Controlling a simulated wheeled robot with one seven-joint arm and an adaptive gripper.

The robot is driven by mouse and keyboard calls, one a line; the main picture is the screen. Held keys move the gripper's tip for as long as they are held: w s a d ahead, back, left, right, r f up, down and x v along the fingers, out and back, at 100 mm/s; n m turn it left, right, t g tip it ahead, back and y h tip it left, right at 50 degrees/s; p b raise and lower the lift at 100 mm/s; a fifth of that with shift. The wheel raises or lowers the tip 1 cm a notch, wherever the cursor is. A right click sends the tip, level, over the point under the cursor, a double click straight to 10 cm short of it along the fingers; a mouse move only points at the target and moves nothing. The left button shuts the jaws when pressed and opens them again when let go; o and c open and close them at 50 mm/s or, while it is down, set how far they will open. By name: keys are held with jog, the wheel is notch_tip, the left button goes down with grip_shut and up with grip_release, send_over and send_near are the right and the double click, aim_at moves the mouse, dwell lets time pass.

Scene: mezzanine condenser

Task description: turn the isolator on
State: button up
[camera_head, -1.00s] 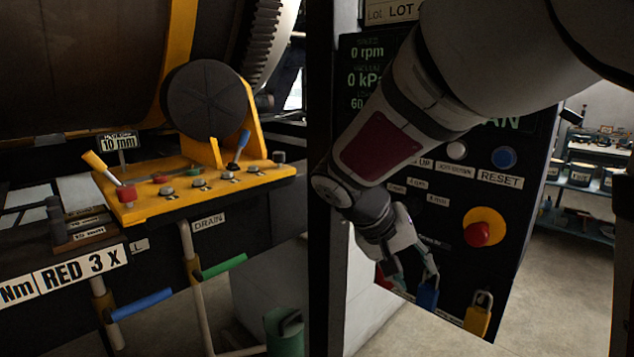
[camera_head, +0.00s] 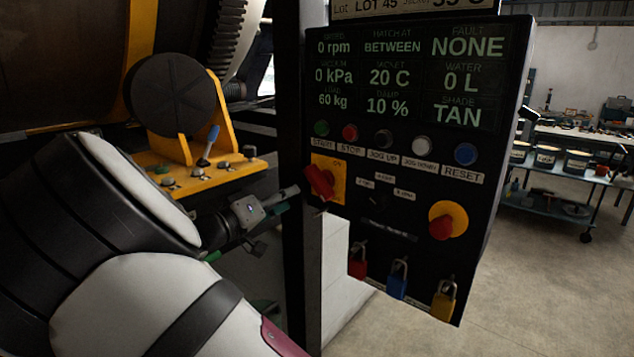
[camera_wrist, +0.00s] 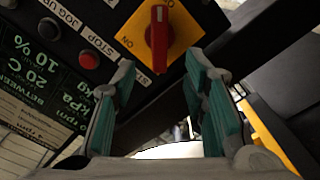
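The isolator is a red rotary handle (camera_head: 320,181) on a yellow plate (camera_head: 338,166) at the left edge of the black control panel. In the head view the handle is tilted, its upper end to the left; an "ON" mark shows at the plate's top. In the wrist view the red handle (camera_wrist: 158,38) stands just beyond my fingertips. My gripper (camera_wrist: 160,75) is open and empty, its two green-padded fingers apart below the handle. In the head view my gripper (camera_head: 284,199) is just left of the handle, seen side-on; whether it touches cannot be told.
The control panel (camera_head: 415,100) has several push buttons, a red emergency knob (camera_head: 442,226) and red (camera_head: 358,260), blue (camera_head: 397,279) and yellow (camera_head: 444,301) padlocks along its bottom. A dark post stands by its left edge. A yellow lever console (camera_head: 200,180) is behind my arm.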

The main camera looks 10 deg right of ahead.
aim_at(314, 184)
jog(key=x, duration=1.2)
jog(key=shift+d+p, duration=0.15)
jog(key=shift+p, duration=0.25)
grip_shut()
